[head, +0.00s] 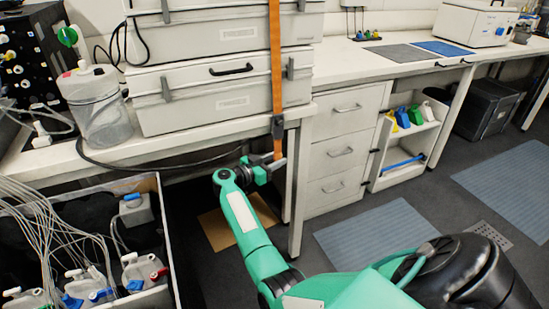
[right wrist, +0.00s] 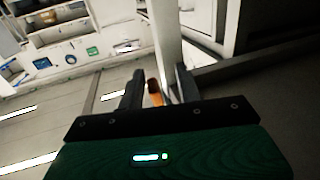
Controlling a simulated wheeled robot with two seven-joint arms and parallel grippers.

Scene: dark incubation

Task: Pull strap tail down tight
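An orange strap (head: 276,60) runs down the front of the stacked pale cases (head: 215,90). It passes through a dark buckle (head: 278,127) near the bench edge. Its short tail (head: 279,146) hangs below the buckle. My right gripper (head: 274,164) is at the tail's lower end, just below the bench edge. In the right wrist view, the orange tail (right wrist: 155,92) shows between the two dark fingers of the gripper (right wrist: 158,88), with a gap visible beside it. The fingers look open around the tail. My left gripper is not in view.
The bench's white leg and drawer unit (head: 338,150) stand right of my gripper. A plastic bottle (head: 98,105) stands on the bench at left. A crate of tubed bottles (head: 165,240) is at lower left. Floor mats (head: 375,235) lie at right.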

